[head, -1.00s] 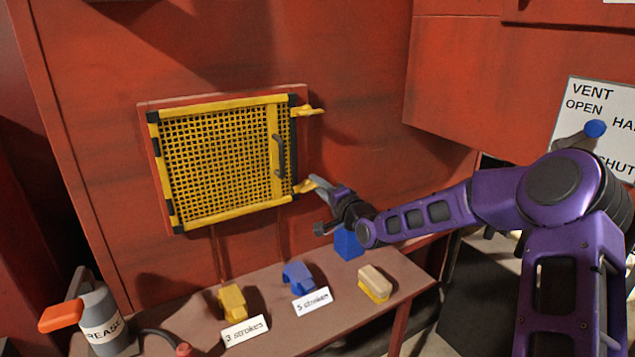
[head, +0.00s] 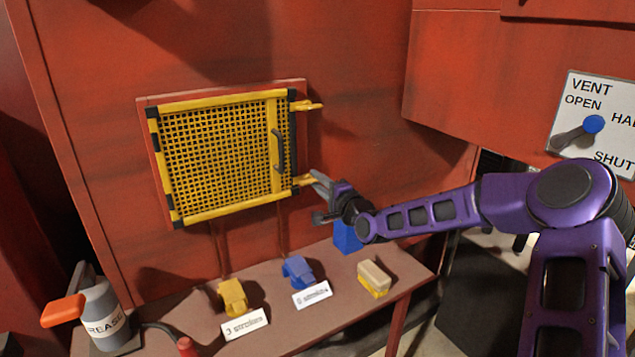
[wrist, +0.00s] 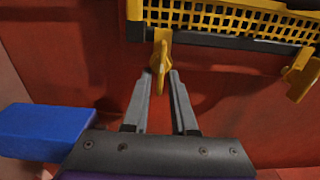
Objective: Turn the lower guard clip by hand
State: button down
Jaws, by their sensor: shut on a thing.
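The yellow mesh guard (head: 222,150) stands closed in its frame on the red wall, with a dark handle at its right side. The lower guard clip (head: 304,181) is a yellow tab at the guard's lower right edge. My gripper (head: 318,179) reaches it from the right and is shut on its outer end. In the wrist view, the lower clip (wrist: 161,48) has its tip between my fingertips (wrist: 160,76). The upper guard clip (head: 306,105) sticks out to the right from the same edge, and also shows in the wrist view (wrist: 302,76).
A vent lever (head: 578,132) is on the right wall.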

jog(key=c, duration=1)
grip_release()
jog(key=shift+d+f, duration=0.15)
jog(key=shift+f, duration=0.1)
jog(key=shift+r, duration=0.1)
jog(key=shift+s, duration=0.1)
jog(key=v, duration=1.7)
jog(key=shift+s+d+p, duration=0.15)
jog(key=shift+p, duration=0.2)
